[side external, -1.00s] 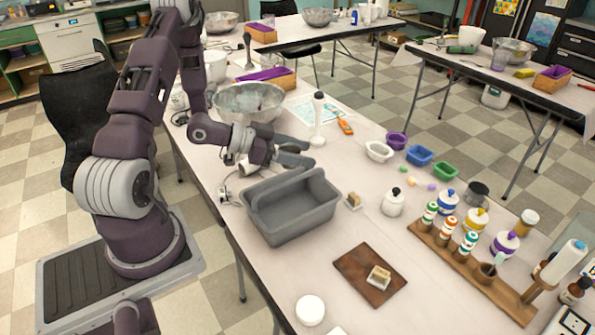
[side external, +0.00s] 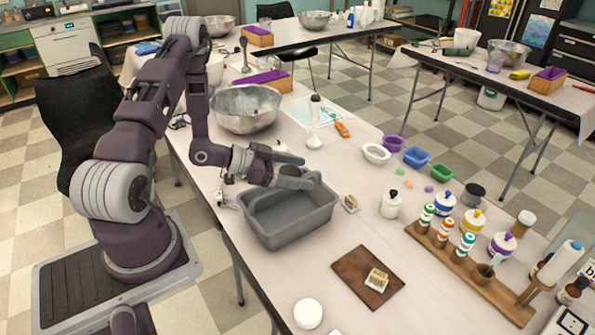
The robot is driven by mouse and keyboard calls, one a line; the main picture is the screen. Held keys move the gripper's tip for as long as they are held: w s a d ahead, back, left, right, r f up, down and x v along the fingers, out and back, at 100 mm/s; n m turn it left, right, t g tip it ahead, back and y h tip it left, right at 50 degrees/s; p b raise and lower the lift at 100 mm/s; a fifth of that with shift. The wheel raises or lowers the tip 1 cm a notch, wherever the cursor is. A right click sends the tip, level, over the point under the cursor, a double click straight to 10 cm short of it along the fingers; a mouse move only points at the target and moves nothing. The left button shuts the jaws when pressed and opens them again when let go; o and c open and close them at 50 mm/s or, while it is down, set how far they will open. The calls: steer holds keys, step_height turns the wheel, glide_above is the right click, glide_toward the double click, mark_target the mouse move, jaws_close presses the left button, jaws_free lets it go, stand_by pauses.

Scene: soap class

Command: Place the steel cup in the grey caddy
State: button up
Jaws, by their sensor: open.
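I cannot tell whether the fingers touch the handle. A small dark grey metallic cup (side external: 473,195), which looks like the steel cup, stands upright on the right side of the table, behind the paint bottles. It is well away from my gripper.
A wooden rack (side external: 470,268) with several bottles stands right of the caddy. A white pump bottle (side external: 390,205), small coloured bowls (side external: 416,157) and a brown board with soap (side external: 352,270) are nearby. A large metal bowl (side external: 246,108) is behind my gripper.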

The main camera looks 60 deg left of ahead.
steer(key=shift+r, duration=0.1)
steer(key=shift+s+a+r, duration=0.2)
steer(key=shift+s, duration=0.05)
steer(key=v, duration=1.1)
steer(key=w+a+r+g+y, duration=0.3)
steer(key=w+a+r+y, duration=0.1)
steer(key=w+r+y, duration=0.2)
steer(key=s+d+r+n+g+y, duration=0.15)
steer(key=d+r+y, duration=0.3)
steer(key=r, duration=0.45)
steer(key=s+d+r+n+g+h, duration=0.1)
steer(key=s+d+r+h, duration=0.1)
steer(key=s+d, duration=0.6)
steer(key=s+d+r+n+g+h, duration=0.1)
steer(key=s+d+r+n+h, duration=0.1)
steer(key=s+d, duration=0.7)
steer(key=shift+s+d+r+h, duration=0.3)
steer(key=shift+d+h, duration=0.25)
steer(key=shift+d, duration=0.2)
steer(key=shift+w+g, duration=0.1)
steer(key=shift+g, duration=0.15)
